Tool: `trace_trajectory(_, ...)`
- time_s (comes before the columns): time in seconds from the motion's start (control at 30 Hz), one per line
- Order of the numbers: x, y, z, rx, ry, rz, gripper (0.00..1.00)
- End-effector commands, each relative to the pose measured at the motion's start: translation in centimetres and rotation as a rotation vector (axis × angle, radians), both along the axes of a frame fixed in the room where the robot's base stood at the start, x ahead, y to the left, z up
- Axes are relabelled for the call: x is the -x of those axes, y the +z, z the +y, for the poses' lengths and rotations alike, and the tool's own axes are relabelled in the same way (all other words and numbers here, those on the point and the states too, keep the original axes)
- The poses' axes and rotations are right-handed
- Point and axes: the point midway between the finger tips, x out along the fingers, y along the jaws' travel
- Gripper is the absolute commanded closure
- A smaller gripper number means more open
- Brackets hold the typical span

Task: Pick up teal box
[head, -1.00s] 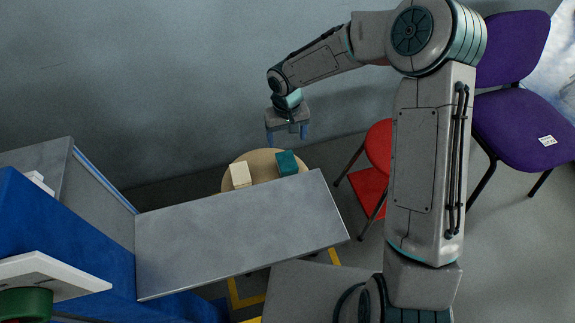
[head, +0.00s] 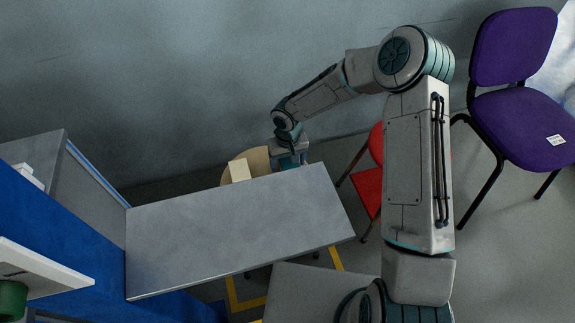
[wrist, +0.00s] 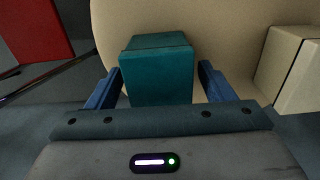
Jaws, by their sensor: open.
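The teal box (wrist: 157,75) stands on a round cream stool top (wrist: 225,22) in the wrist view. My gripper (wrist: 157,85) is open, with one blue finger on each side of the box and a gap showing beside it. In the head view my gripper (head: 289,155) is down over the right part of the stool, and it hides most of the teal box (head: 288,162).
A cream box (head: 239,170) sits on the stool to the left of my gripper; it also shows in the wrist view (wrist: 290,65). A grey table (head: 240,230) lies just in front of the stool. A red chair (head: 368,185) and a purple chair (head: 520,125) stand to the right.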

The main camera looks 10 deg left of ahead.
Motion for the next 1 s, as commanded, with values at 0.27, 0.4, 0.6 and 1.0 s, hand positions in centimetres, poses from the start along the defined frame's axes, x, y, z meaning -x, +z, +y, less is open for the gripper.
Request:
trace_trajectory(0.27,0.0,-0.4,0.0,0.000,0.001,-0.001,0.25)
trace_trajectory(0.4,0.0,-0.4,0.0,0.000,0.001,-0.001,0.58)
trace_trajectory(0.6,0.0,-0.4,0.0,0.000,0.001,-0.001,0.77)
trace_trajectory(1.0,-0.1,1.8,0.0,0.000,0.001,-0.004,0.77)
